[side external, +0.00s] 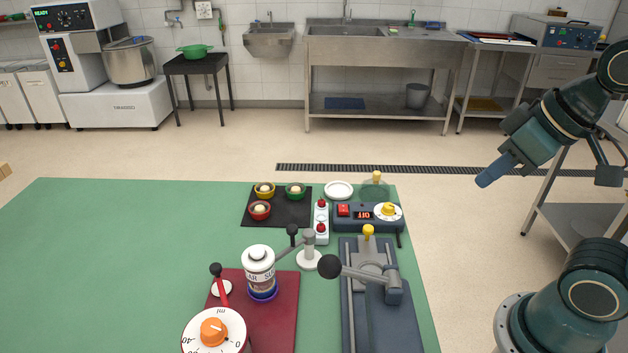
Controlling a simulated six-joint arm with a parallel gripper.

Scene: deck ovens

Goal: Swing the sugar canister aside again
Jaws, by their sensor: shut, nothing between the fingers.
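The bar runs left and toward the camera from a white-footed post (308,258). A blue ring (263,294) shows just under the canister; whether they touch I cannot tell. My gripper (487,179) is shut and empty, in the air right of the green table, well away from the canister.
A dial scale (213,334) with a red lever stands left-front of the canister. A grey lever press (383,300) is right of the post. Behind are a control box (352,223) and a black mat (258,219) with small bowls. The table's left side is clear.

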